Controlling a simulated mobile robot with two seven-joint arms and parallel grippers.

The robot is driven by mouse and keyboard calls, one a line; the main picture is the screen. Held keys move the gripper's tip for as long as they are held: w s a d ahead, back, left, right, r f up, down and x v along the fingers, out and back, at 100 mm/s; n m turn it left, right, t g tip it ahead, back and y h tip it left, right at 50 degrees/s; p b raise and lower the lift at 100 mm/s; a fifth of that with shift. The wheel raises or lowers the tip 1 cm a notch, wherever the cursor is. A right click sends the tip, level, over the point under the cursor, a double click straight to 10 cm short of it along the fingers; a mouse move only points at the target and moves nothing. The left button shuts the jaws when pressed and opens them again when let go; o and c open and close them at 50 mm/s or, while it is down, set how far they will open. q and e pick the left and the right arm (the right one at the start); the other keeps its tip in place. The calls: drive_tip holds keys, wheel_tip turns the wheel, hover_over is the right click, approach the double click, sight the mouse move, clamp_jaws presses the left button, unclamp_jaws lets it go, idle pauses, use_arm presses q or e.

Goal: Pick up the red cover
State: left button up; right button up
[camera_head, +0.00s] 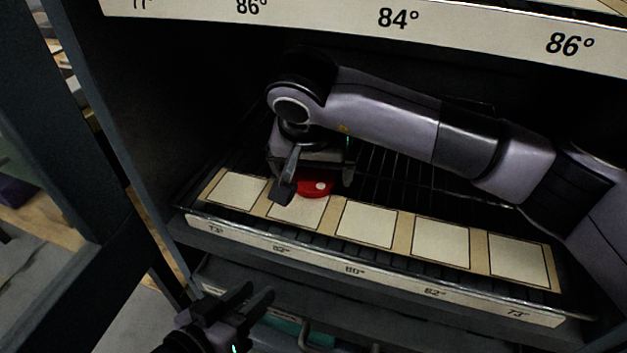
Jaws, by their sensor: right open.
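The red cover (316,187) is a small round red piece with a pale spot. It lies on the second pale square from the left, on the rack's front strip. My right gripper (308,183) reaches in from the right and is open over the cover, one finger in front of it at the left. Part of the cover is hidden by the gripper, and I cannot tell whether the fingers touch it. My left gripper (253,299) is low at the front, outside the cabinet and below the shelf edge, with its two fingers apart and empty.
A wire rack (408,186) fills the shelf behind a strip of pale squares (441,243). A numbered front rail (365,272) edges the shelf. A labelled beam (330,22) crosses above, and the dark cabinet side wall (150,110) stands at left. The other squares are empty.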

drive_tip(key=shift+r, duration=0.1)
drive_tip(key=c, duration=1.2)
